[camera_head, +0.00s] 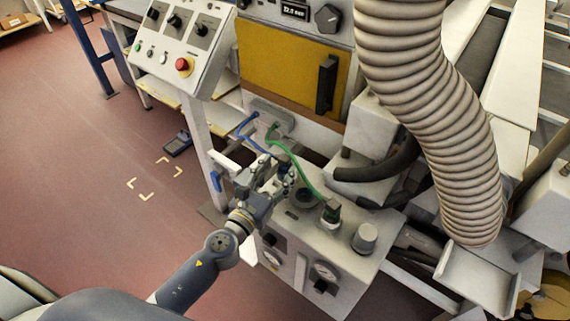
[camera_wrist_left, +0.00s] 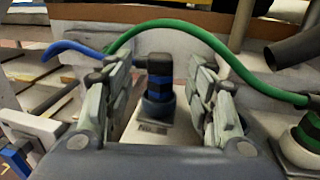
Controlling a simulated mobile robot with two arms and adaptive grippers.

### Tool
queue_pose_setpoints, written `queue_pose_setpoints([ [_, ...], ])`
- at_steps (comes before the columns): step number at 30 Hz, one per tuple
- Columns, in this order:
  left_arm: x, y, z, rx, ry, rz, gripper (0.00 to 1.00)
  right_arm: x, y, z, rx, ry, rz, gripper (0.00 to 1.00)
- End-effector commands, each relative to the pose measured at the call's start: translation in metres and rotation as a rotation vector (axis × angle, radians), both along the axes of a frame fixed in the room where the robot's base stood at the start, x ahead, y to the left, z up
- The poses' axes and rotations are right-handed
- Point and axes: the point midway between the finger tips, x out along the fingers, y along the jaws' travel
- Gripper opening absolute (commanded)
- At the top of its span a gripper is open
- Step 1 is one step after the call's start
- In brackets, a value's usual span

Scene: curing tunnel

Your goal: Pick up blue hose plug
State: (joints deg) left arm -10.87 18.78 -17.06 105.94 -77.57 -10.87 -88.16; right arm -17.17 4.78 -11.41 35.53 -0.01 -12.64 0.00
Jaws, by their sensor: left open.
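The blue hose plug (camera_wrist_left: 159,72), dark with blue bands, stands upright in a round collar (camera_wrist_left: 157,105) in the left wrist view. My left gripper (camera_wrist_left: 162,80) is open, with one finger on each side of the plug and a visible gap to each. In the head view, my left gripper (camera_head: 272,178) is over the left part of the light grey gauge box and largely hides the plug. The blue hose (camera_head: 246,124) runs from the grey manifold (camera_head: 272,116) down to the gripper area. My right gripper is not in view.
A green hose (camera_head: 298,163) arcs close past the gripper to a green plug (camera_head: 331,211) on the box. A grey knob (camera_head: 365,237) and black hose (camera_head: 377,170) lie to the right. The control panel (camera_head: 180,48) stands behind left. The floor at left is mostly free.

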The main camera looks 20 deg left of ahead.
Motion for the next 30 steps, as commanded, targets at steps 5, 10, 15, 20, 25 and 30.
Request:
queue_pose_setpoints([
  [5, 0.027, -0.006, -0.005, -0.002, -0.003, 0.001, 0.51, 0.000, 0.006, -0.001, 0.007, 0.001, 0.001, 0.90],
  [10, 0.041, -0.009, -0.006, -0.002, -0.001, 0.000, 0.51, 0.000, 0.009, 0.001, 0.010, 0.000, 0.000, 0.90],
  [15, 0.042, -0.009, -0.007, -0.001, 0.000, -0.001, 0.51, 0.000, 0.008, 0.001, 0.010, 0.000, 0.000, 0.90],
  [20, 0.042, -0.009, -0.006, -0.001, 0.000, 0.000, 0.35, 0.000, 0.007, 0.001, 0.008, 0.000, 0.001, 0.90],
  [25, 0.042, -0.008, -0.006, -0.001, -0.001, 0.000, 0.01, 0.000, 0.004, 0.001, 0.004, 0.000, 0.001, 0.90],
  [30, 0.042, -0.008, -0.006, -0.001, -0.001, 0.000, 0.00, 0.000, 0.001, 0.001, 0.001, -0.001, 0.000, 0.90],
])
